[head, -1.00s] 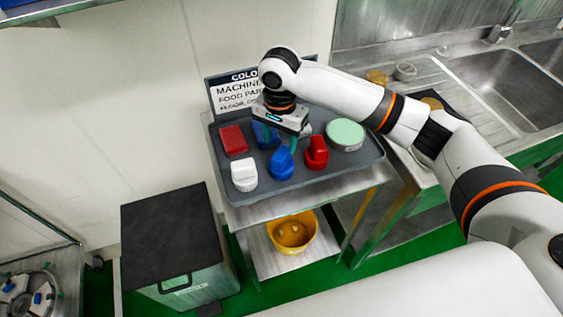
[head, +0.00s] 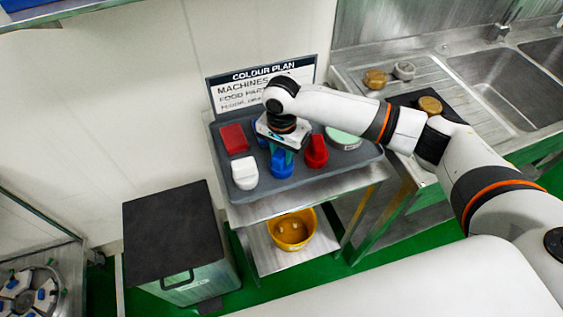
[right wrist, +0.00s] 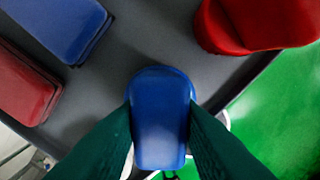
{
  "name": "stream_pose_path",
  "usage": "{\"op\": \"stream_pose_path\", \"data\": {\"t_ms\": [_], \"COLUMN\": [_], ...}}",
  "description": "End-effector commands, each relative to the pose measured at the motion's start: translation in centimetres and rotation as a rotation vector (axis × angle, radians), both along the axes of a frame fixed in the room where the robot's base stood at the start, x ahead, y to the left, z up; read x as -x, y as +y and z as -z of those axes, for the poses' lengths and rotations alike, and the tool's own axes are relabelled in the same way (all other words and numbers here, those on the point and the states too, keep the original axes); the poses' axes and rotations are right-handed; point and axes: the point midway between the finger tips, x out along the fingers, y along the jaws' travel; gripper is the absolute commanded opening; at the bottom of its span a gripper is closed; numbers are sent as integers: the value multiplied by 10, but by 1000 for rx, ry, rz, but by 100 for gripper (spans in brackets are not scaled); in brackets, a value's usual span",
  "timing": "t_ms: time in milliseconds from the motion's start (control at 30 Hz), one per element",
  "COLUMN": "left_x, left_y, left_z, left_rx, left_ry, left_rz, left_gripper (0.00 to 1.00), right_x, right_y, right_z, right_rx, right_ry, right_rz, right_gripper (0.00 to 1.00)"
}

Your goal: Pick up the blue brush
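The blue brush (head: 281,166) stands on the grey tray (head: 312,177), between the white brush and the red brush. My right gripper (head: 283,151) is down over it, seen from behind the wrist. In the right wrist view, the blue brush (right wrist: 161,120) lies between the two dark green fingers (right wrist: 161,112). One finger is close against each side, with no clear gap. I cannot tell whether they are closed on it or only around it. My left gripper is not in view.
A red brush (head: 316,152) stands close right of the gripper. A white brush (head: 244,173) and a red block (head: 233,139) are left. A blue block (right wrist: 62,25) lies behind. A pale green round pad (head: 343,138) is at the right, and a sign (head: 262,88) stands behind the tray.

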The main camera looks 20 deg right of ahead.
Motion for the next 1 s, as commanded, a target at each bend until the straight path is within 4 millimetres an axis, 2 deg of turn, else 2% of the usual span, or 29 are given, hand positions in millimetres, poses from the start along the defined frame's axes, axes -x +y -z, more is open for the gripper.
{"op": "stream_pose_path", "data": {"t_ms": [267,367,800,1000], "left_x": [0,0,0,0], "left_y": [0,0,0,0], "left_z": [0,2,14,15], "left_rx": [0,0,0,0], "left_ry": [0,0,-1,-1], "left_rz": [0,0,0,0], "left_gripper": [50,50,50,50], "right_x": [0,-1,-1,-1], "right_y": [0,0,1,0], "right_z": [-2,-9,-88,-101], "right_rx": [-1,-2,-2,-1], "right_ry": [-2,-4,-4,-1], "right_rz": [0,1,0,1], "right_gripper": [2,2,2,2]}}
